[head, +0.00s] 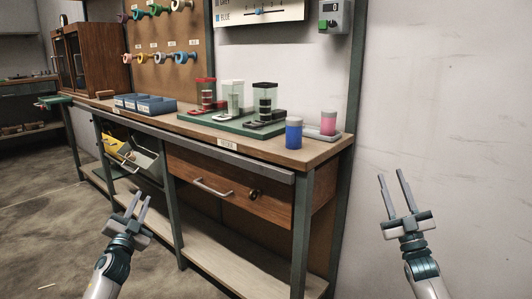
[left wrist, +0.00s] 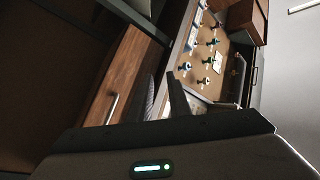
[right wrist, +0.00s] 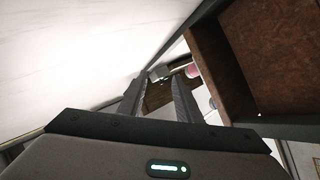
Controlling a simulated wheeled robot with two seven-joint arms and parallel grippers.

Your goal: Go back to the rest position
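My left gripper (head: 141,200) is in front of the workbench at the lower left of the head view, below the bench top. Its two fingers stand apart with nothing between them. My right gripper (head: 391,177) is in front of the bare wall, to the right of the bench's right end. Its fingers are apart and empty, and they also show in the right wrist view (right wrist: 158,95). Neither gripper touches the workbench (head: 275,147) or anything on it.
A blue jar (head: 294,135) stands near the bench's front right edge; a pink-topped jar (head: 328,123) stands beside it. A green tray (head: 228,124) carries clear-sided containers. Blue bins (head: 152,106) stand further left. The wooden drawer (head: 235,190) is under the top. Floor at left is clear.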

